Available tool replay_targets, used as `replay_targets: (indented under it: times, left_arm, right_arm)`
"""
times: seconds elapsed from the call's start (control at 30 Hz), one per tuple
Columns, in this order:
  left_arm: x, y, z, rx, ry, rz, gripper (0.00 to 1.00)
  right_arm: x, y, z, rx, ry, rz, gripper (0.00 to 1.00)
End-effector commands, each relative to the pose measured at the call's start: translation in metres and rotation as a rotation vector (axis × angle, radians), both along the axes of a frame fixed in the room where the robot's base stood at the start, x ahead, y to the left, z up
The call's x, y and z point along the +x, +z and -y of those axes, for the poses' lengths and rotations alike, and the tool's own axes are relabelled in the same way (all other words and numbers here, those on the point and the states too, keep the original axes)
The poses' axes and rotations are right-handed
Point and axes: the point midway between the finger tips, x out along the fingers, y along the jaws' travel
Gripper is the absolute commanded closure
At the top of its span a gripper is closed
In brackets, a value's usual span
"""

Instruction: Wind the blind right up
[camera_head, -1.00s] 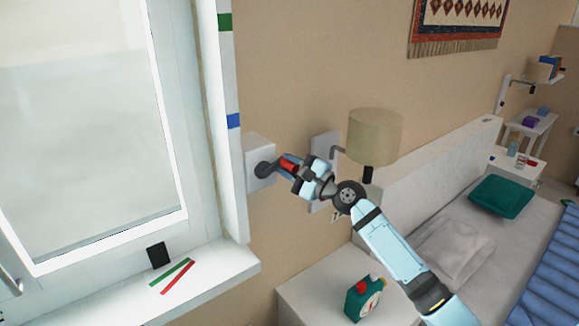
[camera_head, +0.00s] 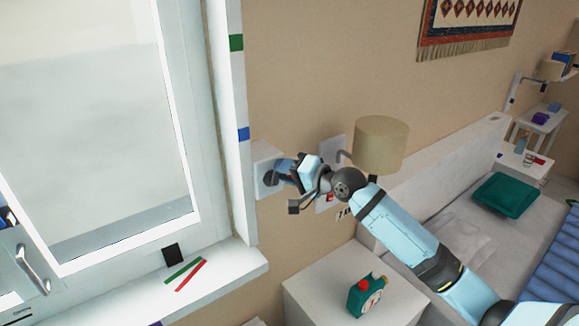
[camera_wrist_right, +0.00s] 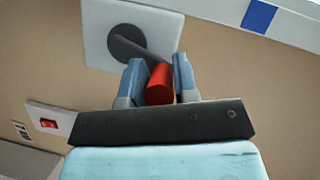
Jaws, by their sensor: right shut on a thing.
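The window (camera_head: 110,130) fills the left of the head view. Its pane looks pale and grey, and I cannot clearly tell where the blind's lower edge lies. A white winder box (camera_head: 262,158) is on the wall right of the window; it also shows in the right wrist view (camera_wrist_right: 95,35). Its dark crank (camera_wrist_right: 128,42) ends in a red handle (camera_wrist_right: 160,84). My right gripper (camera_head: 285,170) has its blue fingers on both sides of the red handle and is shut on it. In the head view the gripper hides the handle. My left gripper is out of view.
Green (camera_head: 236,43) and blue (camera_head: 243,134) marks are on the window's side frame. A lamp (camera_head: 380,145) is close behind my right arm. A red switch (camera_wrist_right: 48,123) is on the wall.

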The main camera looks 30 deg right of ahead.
Motion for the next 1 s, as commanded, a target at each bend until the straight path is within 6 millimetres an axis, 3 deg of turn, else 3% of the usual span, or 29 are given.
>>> replay_targets:
  times: [0.03, 0.4, 1.0]
  left_arm:
    - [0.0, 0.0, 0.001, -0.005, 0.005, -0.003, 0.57]
    - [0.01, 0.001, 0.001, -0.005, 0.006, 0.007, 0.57]
    - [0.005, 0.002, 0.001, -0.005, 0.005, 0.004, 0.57]
  right_arm:
    - [0.001, 0.009, 0.001, -0.026, -0.004, 0.021, 0.96]
    - [0.0, 0.01, -0.007, -0.152, -0.003, 0.039, 0.96]
    - [-0.001, 0.01, -0.01, -0.198, -0.002, 0.046, 0.96]
